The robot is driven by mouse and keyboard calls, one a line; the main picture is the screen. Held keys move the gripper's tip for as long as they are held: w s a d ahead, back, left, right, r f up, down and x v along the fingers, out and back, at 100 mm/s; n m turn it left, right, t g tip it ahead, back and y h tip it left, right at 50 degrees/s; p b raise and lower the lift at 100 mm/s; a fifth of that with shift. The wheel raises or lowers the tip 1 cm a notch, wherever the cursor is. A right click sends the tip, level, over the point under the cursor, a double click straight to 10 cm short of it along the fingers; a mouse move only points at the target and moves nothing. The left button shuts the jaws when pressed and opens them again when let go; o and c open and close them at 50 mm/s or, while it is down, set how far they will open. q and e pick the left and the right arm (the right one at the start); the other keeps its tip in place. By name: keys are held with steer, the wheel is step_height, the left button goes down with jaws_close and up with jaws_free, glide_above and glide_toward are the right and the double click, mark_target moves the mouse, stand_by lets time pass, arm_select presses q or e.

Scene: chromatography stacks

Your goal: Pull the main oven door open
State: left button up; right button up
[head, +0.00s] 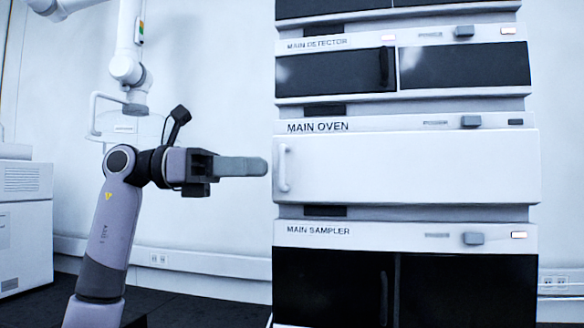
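The main oven (380,125) is the white-fronted unit in the middle of the stack, labelled "MAIN OVEN". Its wide white door (410,168) looks closed, flush with the front. A white vertical handle (284,168) is on the door's left edge. My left gripper (262,167) comes in from the left at handle height, its grey fingers pointing right. In the picture the fingertips end just left of the handle, with a small gap between them. The fingers are seen side-on and overlap, so their opening is hidden. My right gripper is not in view.
The main detector (463,66) with dark doors is above the oven, and the main sampler (465,285) with dark doors is below. A white jointed arm (127,68) hangs at upper left. A white cabinet (25,225) stands at far left.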

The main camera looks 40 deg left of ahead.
mark_target(293, 167)
arm_select(q)
steer(key=p+x, duration=0.1)
steer(key=x, duration=0.6)
steer(key=shift+s, duration=0.1)
jaws_close()
